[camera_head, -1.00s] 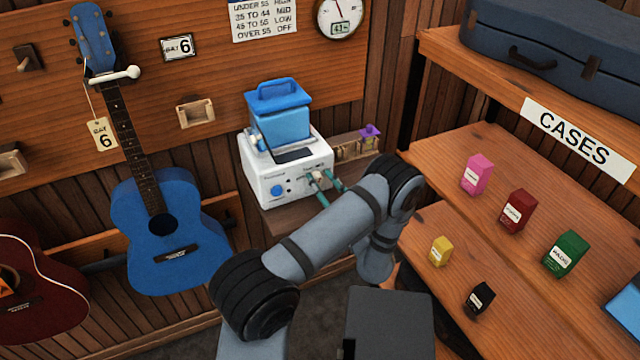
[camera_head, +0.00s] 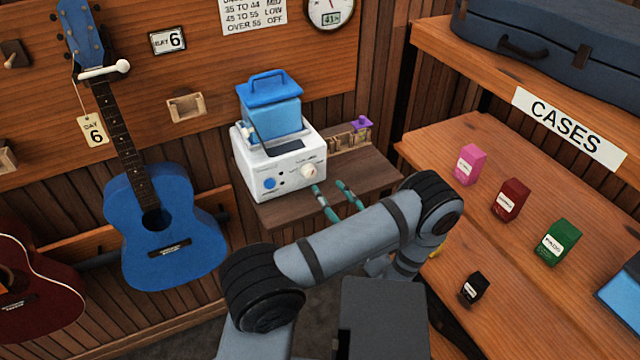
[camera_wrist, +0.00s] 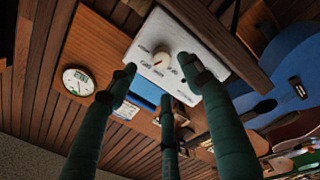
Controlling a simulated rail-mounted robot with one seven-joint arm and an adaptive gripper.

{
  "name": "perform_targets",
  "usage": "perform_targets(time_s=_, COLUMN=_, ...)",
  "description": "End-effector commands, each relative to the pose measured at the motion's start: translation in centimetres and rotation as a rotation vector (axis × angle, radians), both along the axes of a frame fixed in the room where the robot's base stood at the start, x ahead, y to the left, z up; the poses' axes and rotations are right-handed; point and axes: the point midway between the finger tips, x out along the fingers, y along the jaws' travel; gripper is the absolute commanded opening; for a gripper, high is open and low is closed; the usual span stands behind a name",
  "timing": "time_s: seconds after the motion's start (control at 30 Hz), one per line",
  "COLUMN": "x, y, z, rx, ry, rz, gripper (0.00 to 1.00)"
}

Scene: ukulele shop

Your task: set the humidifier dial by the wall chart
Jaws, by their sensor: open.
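The white humidifier (camera_head: 250,165) with a blue tank (camera_head: 272,118) stands on a small wooden shelf. The round gauge (camera_head: 330,12) seems to read 41%.
A blue ukulele (camera_head: 165,225) hangs at left, with a red one (camera_head: 35,290) beyond it. A wooden holder with a purple item (camera_head: 362,123) sits right of the humidifier. At right, shelves hold several small boxes (camera_head: 510,200) and a blue case (camera_head: 560,45).

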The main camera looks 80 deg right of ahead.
Motion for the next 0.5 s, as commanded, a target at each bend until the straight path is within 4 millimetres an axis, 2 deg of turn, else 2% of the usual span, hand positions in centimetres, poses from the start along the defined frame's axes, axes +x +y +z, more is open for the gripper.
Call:
perform_targets(time_s=0.2, x=-1.6, y=2.3, z=0.0, rx=0.000, ry=-0.001, rz=-0.002, gripper=0.50)
perform_targets(time_s=0.5, x=-1.8, y=2.8, z=0.0, rx=0.001, ry=-0.001, rz=0.000, gripper=0.50)
